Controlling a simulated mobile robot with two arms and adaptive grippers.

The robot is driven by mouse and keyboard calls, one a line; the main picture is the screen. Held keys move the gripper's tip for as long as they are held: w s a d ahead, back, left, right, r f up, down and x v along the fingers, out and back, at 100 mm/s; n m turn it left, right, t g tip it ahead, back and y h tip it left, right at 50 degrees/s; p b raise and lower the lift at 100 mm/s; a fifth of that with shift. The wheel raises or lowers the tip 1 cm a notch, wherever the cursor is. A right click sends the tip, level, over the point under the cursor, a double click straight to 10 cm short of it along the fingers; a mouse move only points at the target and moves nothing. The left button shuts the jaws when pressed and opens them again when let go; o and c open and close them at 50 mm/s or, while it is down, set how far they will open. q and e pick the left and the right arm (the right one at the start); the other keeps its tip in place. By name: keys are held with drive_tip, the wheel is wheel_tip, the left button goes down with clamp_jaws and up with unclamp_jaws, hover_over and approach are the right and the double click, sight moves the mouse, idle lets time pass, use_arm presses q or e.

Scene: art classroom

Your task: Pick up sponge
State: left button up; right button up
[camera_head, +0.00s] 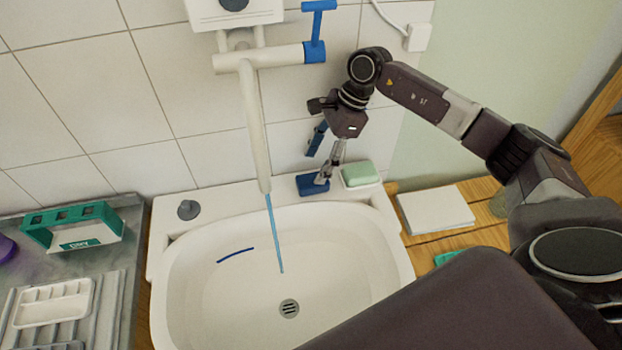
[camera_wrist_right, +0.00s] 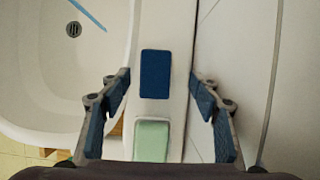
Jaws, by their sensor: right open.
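A dark blue block (camera_head: 312,187), which looks like a sponge, lies on the back rim of the white sink. It also shows in the right wrist view (camera_wrist_right: 155,74), lying flat between the fingertips with room on both sides. A pale green block (camera_head: 360,174), perhaps soap or another sponge, lies just to its right; it shows below the blue one in the wrist view (camera_wrist_right: 152,141). My right gripper (camera_head: 316,165) is open and empty, pointing down over the rim at the blue block. Contact cannot be told. My left gripper is out of view.
The sink basin (camera_head: 200,280) lies in front, with a white faucet (camera_head: 253,120) left of my gripper and a blue water stream. The tiled wall (camera_head: 160,80) is close behind. A white stack (camera_head: 435,209) lies on the wooden top at right; a teal holder (camera_head: 75,230) stands at left.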

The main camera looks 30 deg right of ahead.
sight(313, 179)
drive_tip(key=f, duration=0.1)
drive_tip(key=f+p, duration=0.1)
drive_tip(key=f, duration=0.1)
drive_tip(key=a+f+p, duration=0.1)
drive_tip(key=shift+s+a+f, duration=0.1)
drive_tip(key=shift+s+f, duration=0.1)
drive_tip(key=shift+s, duration=0.1)
drive_tip(key=shift+w+a+f, duration=0.1)
drive_tip(key=shift+a+f, duration=0.05)
drive_tip(key=shift+f, duration=0.45)
drive_tip(key=c, duration=0.9)
